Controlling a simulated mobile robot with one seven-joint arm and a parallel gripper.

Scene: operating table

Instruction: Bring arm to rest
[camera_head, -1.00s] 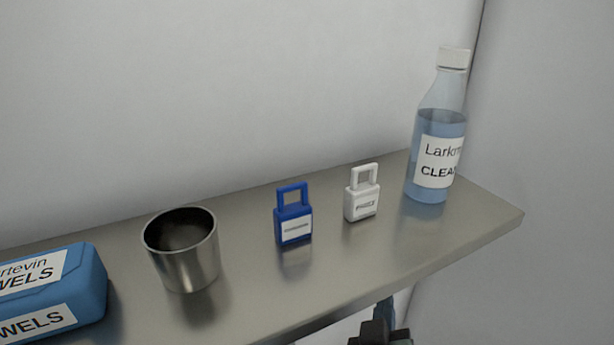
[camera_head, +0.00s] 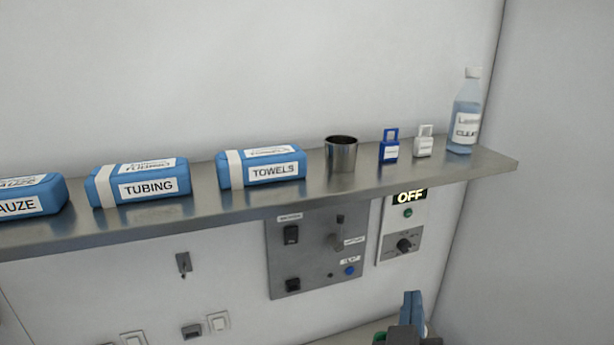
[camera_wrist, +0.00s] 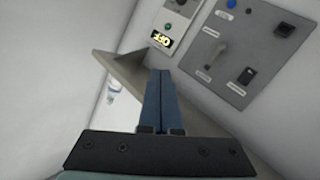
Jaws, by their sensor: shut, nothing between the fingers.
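My gripper (camera_head: 413,301) shows at the bottom right of the head view, below the shelf and in front of the wall. Its two blue fingers are shut together with nothing between them. In the wrist view the closed fingers (camera_wrist: 162,100) point up the picture from the dark palm. No object is held. The rest of my arm is mostly out of view.
Below are a switch panel (camera_head: 316,252) and an OFF display box (camera_head: 404,226).

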